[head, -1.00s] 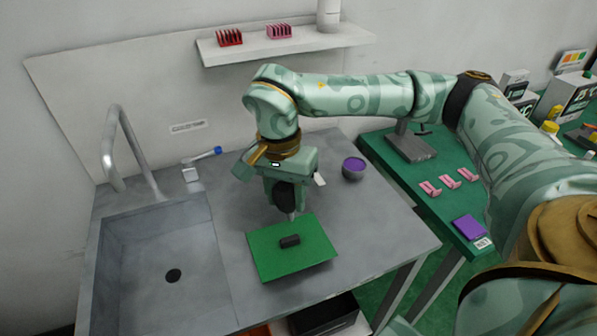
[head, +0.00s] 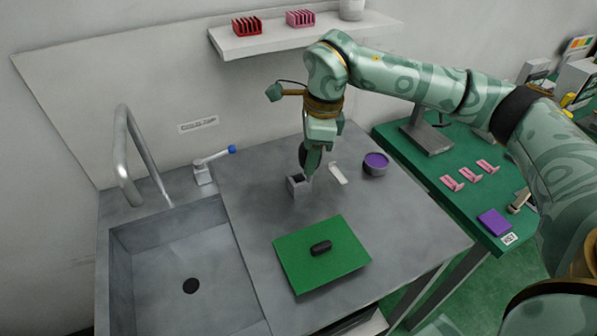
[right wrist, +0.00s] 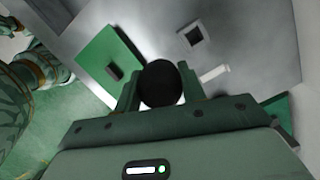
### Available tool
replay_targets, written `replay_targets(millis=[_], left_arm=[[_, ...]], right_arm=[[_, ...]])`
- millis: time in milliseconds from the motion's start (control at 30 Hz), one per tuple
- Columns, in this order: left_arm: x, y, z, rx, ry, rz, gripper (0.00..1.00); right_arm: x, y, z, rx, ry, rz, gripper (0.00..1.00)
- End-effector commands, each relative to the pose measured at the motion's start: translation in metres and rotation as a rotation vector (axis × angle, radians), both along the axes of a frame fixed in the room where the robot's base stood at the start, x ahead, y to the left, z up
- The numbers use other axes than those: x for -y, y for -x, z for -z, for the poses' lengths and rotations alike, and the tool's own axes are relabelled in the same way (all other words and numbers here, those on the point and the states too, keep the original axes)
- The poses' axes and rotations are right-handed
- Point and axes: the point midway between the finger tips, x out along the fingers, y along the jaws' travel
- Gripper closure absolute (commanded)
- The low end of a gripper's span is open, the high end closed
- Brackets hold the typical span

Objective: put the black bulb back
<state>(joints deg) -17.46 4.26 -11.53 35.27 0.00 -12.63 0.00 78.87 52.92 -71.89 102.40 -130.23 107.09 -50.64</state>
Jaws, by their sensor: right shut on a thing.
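My right gripper (head: 313,160) is shut on the black bulb (right wrist: 161,84), which shows as a dark round shape between the two fingers in the right wrist view. In the head view the bulb (head: 303,154) is partly hidden by the gripper. The gripper points down close above a small grey square holder (head: 297,187) on the grey counter. The holder's square opening also shows in the right wrist view (right wrist: 193,33), beyond the bulb and apart from it there. My left gripper is not in view.
A green mat (head: 298,271) with a small black block (head: 320,247) lies nearer on the counter. A white strip (head: 338,174) and a purple-topped round pot (head: 375,164) stand right of the holder. A sink (head: 190,255) and blue-tipped lever (head: 214,163) are at the left.

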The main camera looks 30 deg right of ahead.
Motion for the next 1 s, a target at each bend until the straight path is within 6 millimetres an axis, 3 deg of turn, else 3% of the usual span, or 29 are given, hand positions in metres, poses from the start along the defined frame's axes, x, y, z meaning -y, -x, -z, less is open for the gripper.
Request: replay_targets(millis=[100,300,567,800,1000], left_arm=[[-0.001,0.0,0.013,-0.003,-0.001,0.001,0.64],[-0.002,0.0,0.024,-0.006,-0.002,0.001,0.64],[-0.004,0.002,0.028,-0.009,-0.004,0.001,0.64],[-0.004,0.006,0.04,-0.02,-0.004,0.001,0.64],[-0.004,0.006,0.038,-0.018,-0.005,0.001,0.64]], right_arm=[[0.005,-0.033,0.025,-0.006,-0.001,0.001,0.69],[0.01,-0.06,0.058,-0.003,0.0,-0.001,0.69],[0.013,-0.071,0.07,-0.001,0.001,-0.003,0.69],[0.013,-0.072,0.104,-0.004,0.0,-0.004,0.69],[0.013,-0.073,0.101,0.0,0.001,-0.003,0.69]])
